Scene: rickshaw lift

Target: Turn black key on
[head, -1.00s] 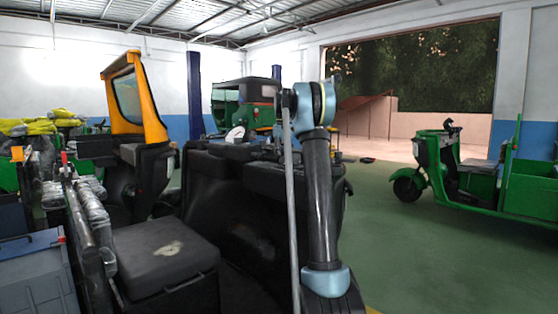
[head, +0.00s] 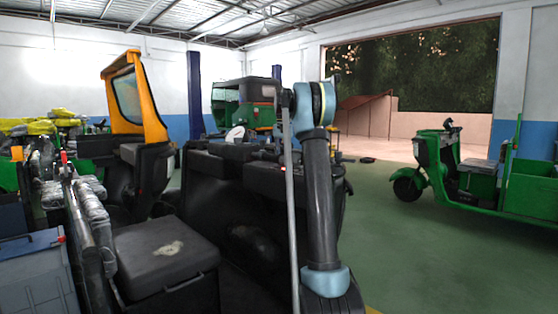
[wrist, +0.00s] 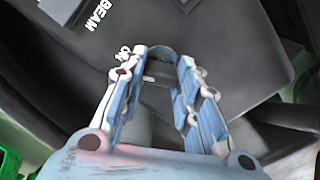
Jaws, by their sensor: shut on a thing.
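My gripper (wrist: 163,62) shows in the wrist view, with its two blue-and-white fingers reaching up to a dark panel. The fingertips are closed in around a small, dark, rounded piece, which appears to be the black key (wrist: 160,54). Its shape and turn angle are hard to make out against the dark panel. In the head view my gripper and the key are hidden, and only my arm shows in front of the dark vehicle.
In the head view, a black seat (head: 165,248) is at lower left and a yellow-framed windscreen (head: 134,96) stands behind. A green three-wheeler (head: 450,170) stands right, with clear green floor before it.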

